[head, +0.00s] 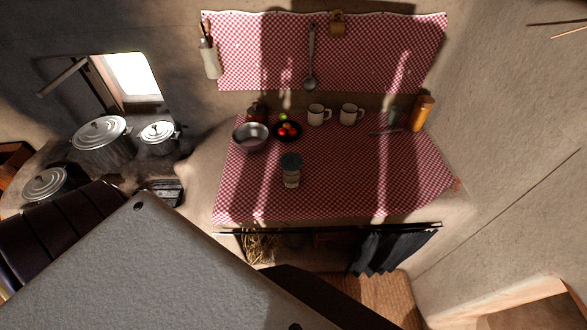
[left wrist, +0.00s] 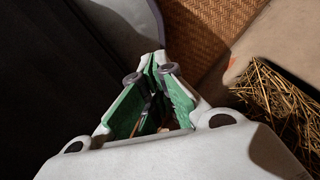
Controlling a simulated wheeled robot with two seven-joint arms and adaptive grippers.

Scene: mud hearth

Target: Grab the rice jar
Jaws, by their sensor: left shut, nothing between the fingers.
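A jar (head: 291,171) with a dark lid and a pale lower part stands upright near the front of the red checked counter cloth, in the head view. It looks like the rice jar, but its contents are too small to make out. My left gripper (left wrist: 152,62) shows in the left wrist view with its green-lined fingers shut at the tips, holding nothing. It is over the woven floor mat beside some straw, away from the jar, which is not in that view. My right gripper is in neither view.
A metal bowl (head: 250,137), a dark plate of fruit (head: 287,130), two mugs (head: 318,115) and an orange bottle (head: 422,113) stand behind the jar. Lidded pots (head: 101,138) are at left. Straw (left wrist: 282,103) lies below the counter. The cloth around the jar (head: 350,185) is clear.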

